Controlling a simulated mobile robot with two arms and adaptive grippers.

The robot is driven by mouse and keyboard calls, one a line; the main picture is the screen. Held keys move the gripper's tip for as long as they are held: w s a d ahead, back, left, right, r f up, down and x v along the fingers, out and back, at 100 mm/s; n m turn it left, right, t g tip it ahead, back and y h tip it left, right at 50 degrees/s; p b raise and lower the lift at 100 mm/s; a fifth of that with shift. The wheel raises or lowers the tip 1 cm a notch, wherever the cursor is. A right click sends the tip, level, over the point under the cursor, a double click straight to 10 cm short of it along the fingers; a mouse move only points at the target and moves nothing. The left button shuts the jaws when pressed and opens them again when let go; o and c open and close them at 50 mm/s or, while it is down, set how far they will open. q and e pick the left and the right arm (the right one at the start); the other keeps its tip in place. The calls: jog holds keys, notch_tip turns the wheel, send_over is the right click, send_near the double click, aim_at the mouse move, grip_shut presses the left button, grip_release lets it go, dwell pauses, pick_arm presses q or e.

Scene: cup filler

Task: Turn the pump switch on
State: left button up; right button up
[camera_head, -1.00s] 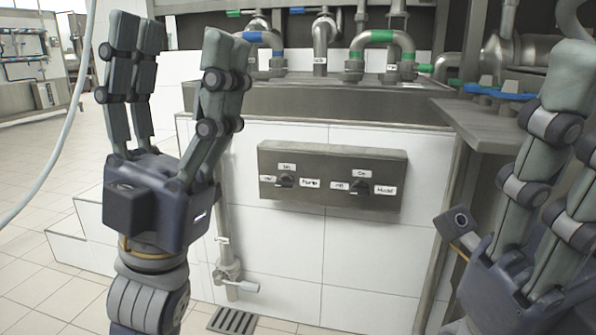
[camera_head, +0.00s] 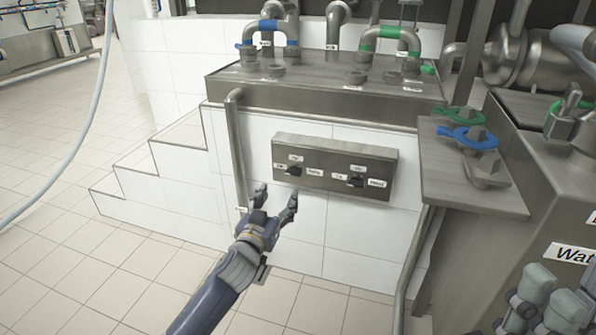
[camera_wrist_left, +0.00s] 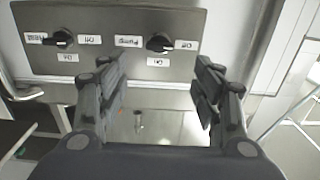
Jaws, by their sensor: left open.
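The pump switch (camera_head: 294,169) is the left black knob on the grey control box (camera_head: 380,161), beside the "Pump" label. In the left wrist view, upside down, the pump switch (camera_wrist_left: 160,42) is the right knob. It appears to lie sideways, toward the "Off" label. My left gripper (camera_head: 277,193) is open and empty, just below and in front of the box. In the left wrist view its fingers (camera_wrist_left: 160,75) are spread, with the pump switch beyond the gap and nothing held. My right gripper (camera_head: 545,295) is partly in view at bottom right; its fingertip spacing is unclear.
A second knob (camera_head: 355,181) sits on the box, to the right. A vertical pipe (camera_head: 237,150) stands left of the box. A metal ledge with a blue valve handle (camera_head: 475,138) juts out on the right. White tiled steps (camera_head: 150,165) rise at left; the floor in front is clear.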

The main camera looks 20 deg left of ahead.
aim_at(292, 174)
pick_arm(q)
jog(key=w+b, duration=0.3)
jog(key=w, duration=0.6)
jog(key=shift+w+d, duration=0.15)
jog(key=shift+w+b, duration=0.3)
jog(key=shift+w, duration=0.3)
jog(key=c, duration=1.1)
